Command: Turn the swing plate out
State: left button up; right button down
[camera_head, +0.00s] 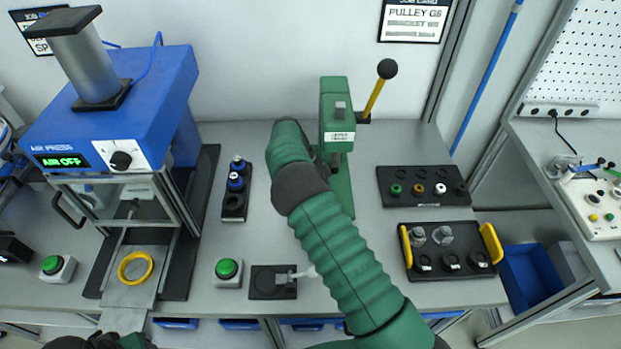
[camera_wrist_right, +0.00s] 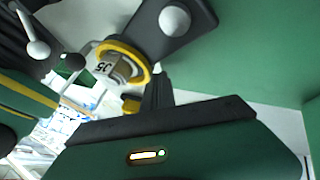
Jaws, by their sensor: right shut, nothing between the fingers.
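In the right wrist view, a dark grey plate (camera_wrist_right: 190,30) with a round silver knob crosses the top, beside a yellow ring (camera_wrist_right: 128,50) around a part marked 35; I take the plate to be the swing plate. My right gripper (camera_wrist_right: 158,82) is shut and empty just below the plate and ring; I cannot tell whether it touches them. In the head view, my right arm reaches to the green lever press (camera_head: 335,110) and hides its own gripper and most of the press's lower front. A dark part of my left arm shows at the bottom left; its fingers cannot be made out.
The blue air press (camera_head: 120,95) stands at left, with a yellow ring (camera_head: 135,268) in front. Green buttons (camera_head: 228,269) and a black pad (camera_head: 262,283) lie near the front edge. A yellow-handled tray (camera_head: 450,272) and a black rack (camera_head: 400,203) are at right.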

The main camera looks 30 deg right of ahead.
jog(key=v, duration=0.7)
jog(key=shift+w, duration=0.15)
